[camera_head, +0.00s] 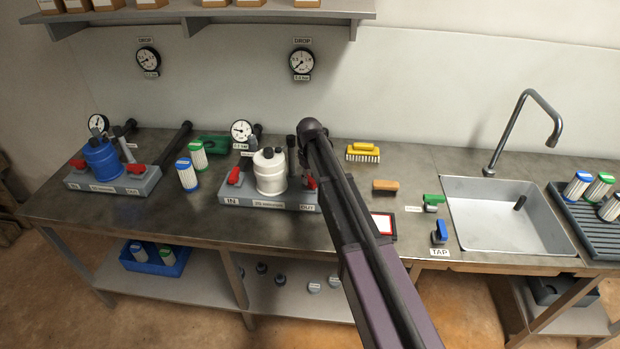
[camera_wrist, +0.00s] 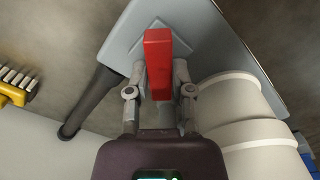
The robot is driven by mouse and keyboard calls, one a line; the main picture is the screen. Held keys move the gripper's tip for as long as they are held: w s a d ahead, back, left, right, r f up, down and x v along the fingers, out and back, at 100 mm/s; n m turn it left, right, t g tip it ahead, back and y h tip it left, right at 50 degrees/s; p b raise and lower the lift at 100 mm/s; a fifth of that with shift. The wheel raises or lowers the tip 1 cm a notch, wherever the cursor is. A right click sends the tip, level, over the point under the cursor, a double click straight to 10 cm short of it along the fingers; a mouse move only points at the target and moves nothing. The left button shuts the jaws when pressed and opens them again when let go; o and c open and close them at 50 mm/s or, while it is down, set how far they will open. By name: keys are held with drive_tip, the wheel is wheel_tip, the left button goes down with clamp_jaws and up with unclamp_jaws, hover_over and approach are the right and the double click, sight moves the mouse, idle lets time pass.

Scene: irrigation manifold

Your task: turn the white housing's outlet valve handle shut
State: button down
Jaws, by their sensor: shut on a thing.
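The white housing (camera_head: 269,174) stands on a grey base between labels IN and OUT. Its red outlet valve handle (camera_head: 311,183) shows partly past my arm, above the OUT label. In the wrist view the red handle (camera_wrist: 158,62) runs up and down the picture, and the white housing (camera_wrist: 235,105) is close on its right. My gripper (camera_wrist: 159,72) has one finger on each side of the handle and is shut on it. In the head view my forearm hides the gripper.
A red inlet handle (camera_head: 235,176) is on the white housing's left. A blue housing (camera_head: 103,158) stands further left. A dark pipe (camera_wrist: 92,100) is beside the outlet. A yellow brush (camera_head: 363,151), a wooden brush (camera_head: 385,186) and a sink (camera_head: 500,213) are to the right.

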drive_tip(key=m, duration=0.4)
drive_tip(key=shift+m, duration=0.3)
drive_tip(key=m, duration=0.4)
idle(0.3)
drive_tip(key=c, duration=0.5)
unclamp_jaws()
drive_tip(key=shift+s, duration=0.15)
